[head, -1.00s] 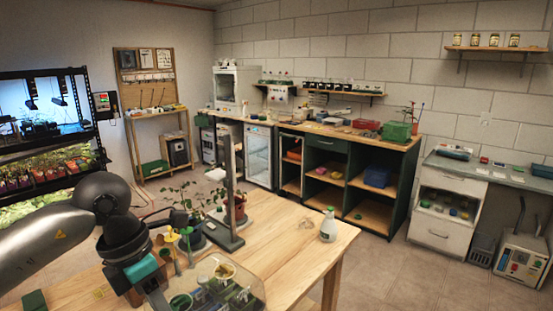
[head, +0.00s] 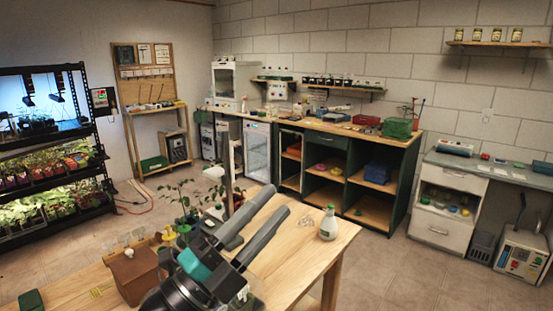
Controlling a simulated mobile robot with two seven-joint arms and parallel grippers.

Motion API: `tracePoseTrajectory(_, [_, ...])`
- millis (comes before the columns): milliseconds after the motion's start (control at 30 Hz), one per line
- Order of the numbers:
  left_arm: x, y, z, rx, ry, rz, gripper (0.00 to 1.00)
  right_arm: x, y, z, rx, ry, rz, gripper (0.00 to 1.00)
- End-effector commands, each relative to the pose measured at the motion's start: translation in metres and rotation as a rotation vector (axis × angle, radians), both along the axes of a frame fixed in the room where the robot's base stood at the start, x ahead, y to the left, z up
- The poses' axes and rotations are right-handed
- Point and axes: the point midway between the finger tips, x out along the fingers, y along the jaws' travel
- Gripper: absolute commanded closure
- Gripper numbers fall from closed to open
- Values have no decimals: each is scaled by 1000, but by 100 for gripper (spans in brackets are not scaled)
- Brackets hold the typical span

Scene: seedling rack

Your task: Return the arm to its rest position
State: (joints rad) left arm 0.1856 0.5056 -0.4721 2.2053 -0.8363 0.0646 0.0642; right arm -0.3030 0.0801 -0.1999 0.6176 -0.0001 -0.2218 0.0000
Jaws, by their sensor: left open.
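My left gripper (head: 279,200) is large in the lower middle of the head view, over the wooden table (head: 318,246). Its two grey fingers are apart and point up and to the right, with nothing seen between them. A teal part shows at its base. The gripper hides part of the table and the foot of a grey upright post behind it. My right gripper is not in view.
A white bottle with a green cap (head: 328,225) stands right of the fingers. Potted seedlings (head: 183,197) stand behind the gripper. A bench (head: 345,133) stands along the back wall.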

Motion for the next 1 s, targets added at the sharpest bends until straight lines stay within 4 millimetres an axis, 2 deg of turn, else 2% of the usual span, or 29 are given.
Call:
tracePoseTrajectory(100, [21,39,-23,-186,223,159,59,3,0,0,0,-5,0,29])
tracePoseTrajectory(167, [29,58,-42,-266,341,238,59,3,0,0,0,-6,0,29])
tracePoseTrajectory(233, [33,81,-70,-351,486,330,59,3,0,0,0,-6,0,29])
tracePoseTrajectory(333, [30,109,-117,-454,704,459,59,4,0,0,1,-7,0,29])
tracePoseTrajectory(433, [14,132,-171,-535,932,585,59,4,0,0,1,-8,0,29])
tracePoseTrajectory(567, [-28,150,-239,-609,1238,735,59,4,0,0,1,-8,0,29])
tracePoseTrajectory(600, [-44,153,-258,-624,1330,776,59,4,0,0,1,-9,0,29])
tracePoseTrajectory(700, [-84,156,-295,-645,1534,859,59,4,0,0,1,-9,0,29])
tracePoseTrajectory(833, [-136,154,-328,-651,1761,941,59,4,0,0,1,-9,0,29])
tracePoseTrajectory(1000, [-202,147,-353,-631,2024,1021,59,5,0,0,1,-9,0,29])
